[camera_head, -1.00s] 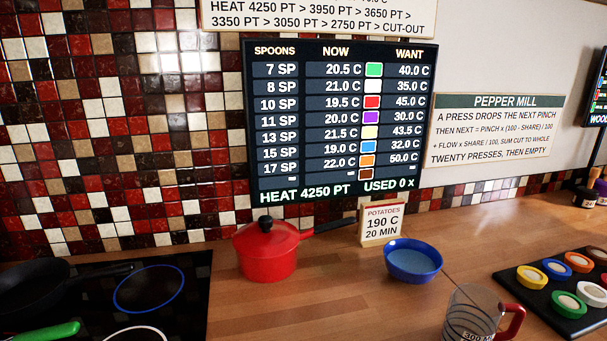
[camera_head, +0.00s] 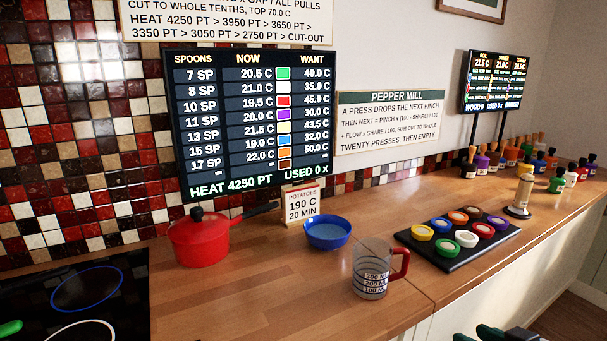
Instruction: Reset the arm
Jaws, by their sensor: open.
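My gripper cannot be made out in the head view, and neither can a clear part of my arm. Some dark green and black shapes are cut off by the bottom edge at the right, in front of the counter's white front. I cannot tell what they are.
The wooden counter (camera_head: 270,300) holds a red saucepan (camera_head: 198,240), a blue bowl (camera_head: 328,235), a measuring jug (camera_head: 370,275) with a red handle and a black tray (camera_head: 446,258) of coloured tubs. A pepper mill (camera_head: 520,195) and several bottles stand farther right. The hob (camera_head: 125,310) is at left.

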